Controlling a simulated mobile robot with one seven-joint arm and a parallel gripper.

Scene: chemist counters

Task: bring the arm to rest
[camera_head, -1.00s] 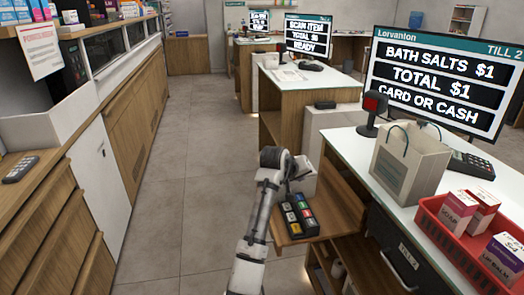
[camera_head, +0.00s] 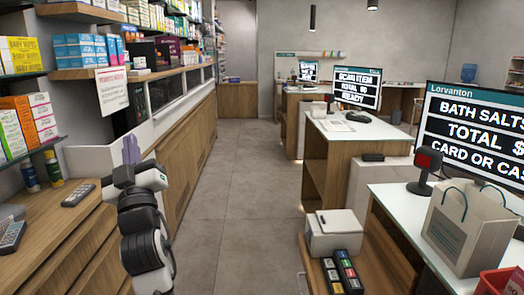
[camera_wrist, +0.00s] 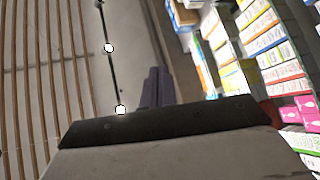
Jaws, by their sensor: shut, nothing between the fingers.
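My gripper (camera_head: 130,150) is at the left of the head view, at the top of my upright white and black arm. Its narrow purple-grey fingers point up and are shut together with nothing between them. In the wrist view the closed fingers (camera_wrist: 156,86) rise just above the dark gripper body. The gripper appears clear of the counter and shelves; its exact distance from the wooden cabinets behind it is hard to tell.
Shelves of boxed goods (camera_head: 85,50) and a wooden counter (camera_head: 190,130) run along the left. A till counter with a paper bag (camera_head: 468,228), a scanner (camera_head: 427,165) and a till screen (camera_head: 480,130) stands right. The grey aisle floor (camera_head: 240,190) between is clear.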

